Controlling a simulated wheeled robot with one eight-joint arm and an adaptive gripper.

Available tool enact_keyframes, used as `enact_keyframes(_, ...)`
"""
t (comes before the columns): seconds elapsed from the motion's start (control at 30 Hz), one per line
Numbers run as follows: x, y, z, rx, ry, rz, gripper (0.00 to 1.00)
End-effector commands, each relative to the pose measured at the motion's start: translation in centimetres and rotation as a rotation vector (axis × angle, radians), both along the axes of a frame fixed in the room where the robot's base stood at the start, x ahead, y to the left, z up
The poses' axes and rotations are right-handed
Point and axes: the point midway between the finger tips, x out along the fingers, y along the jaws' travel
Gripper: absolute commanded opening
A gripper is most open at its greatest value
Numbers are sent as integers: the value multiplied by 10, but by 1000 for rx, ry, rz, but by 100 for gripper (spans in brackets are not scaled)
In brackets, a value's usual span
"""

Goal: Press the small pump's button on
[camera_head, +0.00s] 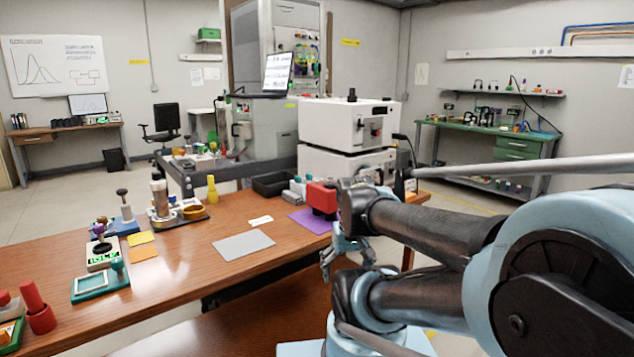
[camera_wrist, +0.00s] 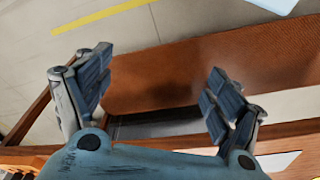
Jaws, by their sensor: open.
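My gripper (camera_head: 347,252) hangs at the front edge of the wooden table in the head view, partly behind my own arm. In the wrist view my gripper (camera_wrist: 158,88) is open, its two fingers wide apart with nothing between them. Brown wooden surface and floor show beyond the fingers. I cannot tell for certain which device is the small pump, and no button is clearly visible. A red block-like device (camera_head: 321,196) stands on a purple mat (camera_head: 306,221) just left of my wrist. A metal cylinder device (camera_head: 160,197) on a dark base stands farther left.
The wooden table (camera_head: 185,262) carries a grey sheet (camera_head: 243,245), a black tray (camera_head: 271,184), a scale (camera_head: 103,255), a green-framed tray (camera_head: 100,281) and a red cup (camera_head: 40,318). White stacked instruments (camera_head: 345,125) stand behind. Bare tabletop lies around the grey sheet.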

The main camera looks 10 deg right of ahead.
Motion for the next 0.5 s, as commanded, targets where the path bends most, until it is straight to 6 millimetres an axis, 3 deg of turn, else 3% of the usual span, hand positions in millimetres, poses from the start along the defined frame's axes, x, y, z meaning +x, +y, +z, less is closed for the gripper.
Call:
enact_keyframes(0.1,0,0,0,0,0,0,85)
enact_keyframes(0.13,0,0,0,0,0,0,80)
enact_keyframes(0.5,0,0,0,0,0,0,0)
